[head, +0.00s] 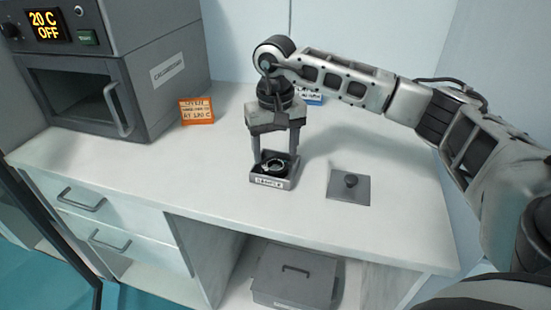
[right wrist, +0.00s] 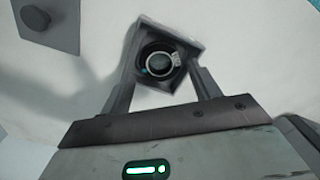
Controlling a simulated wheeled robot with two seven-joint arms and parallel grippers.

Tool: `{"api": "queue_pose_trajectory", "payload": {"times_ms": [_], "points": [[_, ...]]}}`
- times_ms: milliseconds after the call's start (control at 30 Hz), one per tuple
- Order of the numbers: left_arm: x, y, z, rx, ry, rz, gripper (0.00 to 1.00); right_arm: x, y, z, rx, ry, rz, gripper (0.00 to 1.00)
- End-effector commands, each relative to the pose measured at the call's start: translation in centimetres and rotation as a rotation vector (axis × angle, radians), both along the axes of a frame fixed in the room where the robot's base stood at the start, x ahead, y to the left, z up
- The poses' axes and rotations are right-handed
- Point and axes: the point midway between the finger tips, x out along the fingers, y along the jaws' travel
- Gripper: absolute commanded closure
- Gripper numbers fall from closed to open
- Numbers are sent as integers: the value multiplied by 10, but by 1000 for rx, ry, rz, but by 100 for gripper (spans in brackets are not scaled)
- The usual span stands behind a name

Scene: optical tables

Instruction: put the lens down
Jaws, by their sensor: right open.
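The lens (head: 273,165), a dark ring-shaped mount with a glass centre, lies in a small grey tray (head: 268,183) with a label on its front, on the white counter. My right gripper (head: 275,153) points down over the tray, its two fingers apart, one on each side of the lens. In the right wrist view the lens (right wrist: 159,64) sits inside the tray (right wrist: 190,42), between the open fingers. I cannot tell whether the fingertips touch the tray. My left gripper is out of view.
A grey oven (head: 150,73) with a display reading 20 C OFF stands at the back left. An orange sign (head: 197,111) is beside it, and a blue sign (head: 314,99) is behind my arm. A grey plate with a knob (head: 349,187) lies right of the tray. A lidded box (head: 294,275) is below.

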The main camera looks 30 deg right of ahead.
Motion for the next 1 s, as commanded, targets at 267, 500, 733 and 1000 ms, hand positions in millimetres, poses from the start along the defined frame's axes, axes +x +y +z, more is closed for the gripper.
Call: {"api": "queue_pose_trajectory", "payload": {"times_ms": [267, 500, 733, 1000], "points": [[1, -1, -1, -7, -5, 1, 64, 1, 0, 60, 1, -4, 1, 38], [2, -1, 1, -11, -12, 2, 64, 0, 0, 85, 1, -1, 1, 38], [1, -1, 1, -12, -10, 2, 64, 0, 0, 87, 1, 1, 1, 38], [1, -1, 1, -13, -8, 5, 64, 0, 0, 86, 0, 1, 1, 38]]}}
